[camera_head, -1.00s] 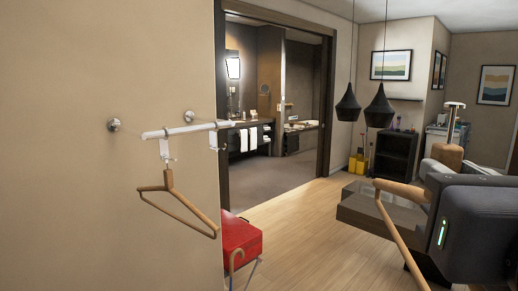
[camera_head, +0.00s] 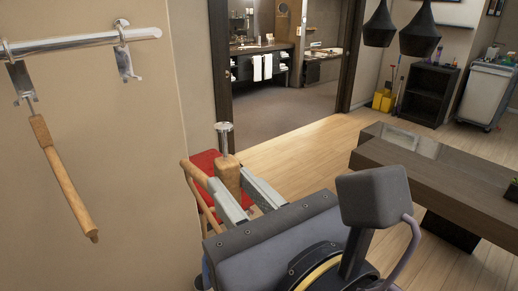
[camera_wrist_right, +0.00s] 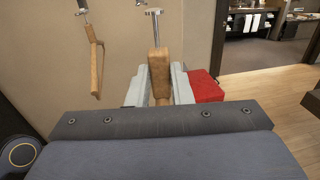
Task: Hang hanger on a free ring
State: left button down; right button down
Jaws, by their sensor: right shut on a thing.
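A wooden hanger (camera_head: 228,175) with a metal stem and flat round top is held upright between the fingers of my right gripper (camera_head: 230,188). Its wooden arms reach toward the left and downward, partly hidden by the gripper. It also shows in the right wrist view (camera_wrist_right: 159,65), its metal top pointing up. A metal rail (camera_head: 70,42) is at the upper left by the wall. A free ring with an empty holder (camera_head: 124,62) hangs near its right end, above and left of the held hanger. Another wooden hanger (camera_head: 60,175) hangs from the ring left of it. My left gripper is out of view.
A red seat (camera_head: 208,160) is behind the held hanger. A dark table (camera_head: 440,175) stands at the right. A doorway with a dark frame (camera_head: 219,60) opens behind. The space between the held hanger and the rail looks clear.

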jog(key=shift+w+a+f, duration=0.15)
jog(key=shift+w, duration=0.05)
jog(key=shift+w+a+b, duration=0.4)
jog(key=shift+w+a, duration=0.05)
jog(key=s+a+x, duration=0.1)
jog(key=x, duration=1.2)
jog(key=a+x, duration=0.2)
jog(key=x, duration=1.2)
jog(key=shift+s+a, duration=0.3)
jog(key=shift+w+a, duration=0.15)
jog(key=shift+a+p+x, duration=0.25)
jog(key=shift+p+x, duration=0.7)
jog(key=shift+x, duration=1.35)
dwell(1.1)
jog(key=shift+a, duration=0.1)
dwell(0.7)
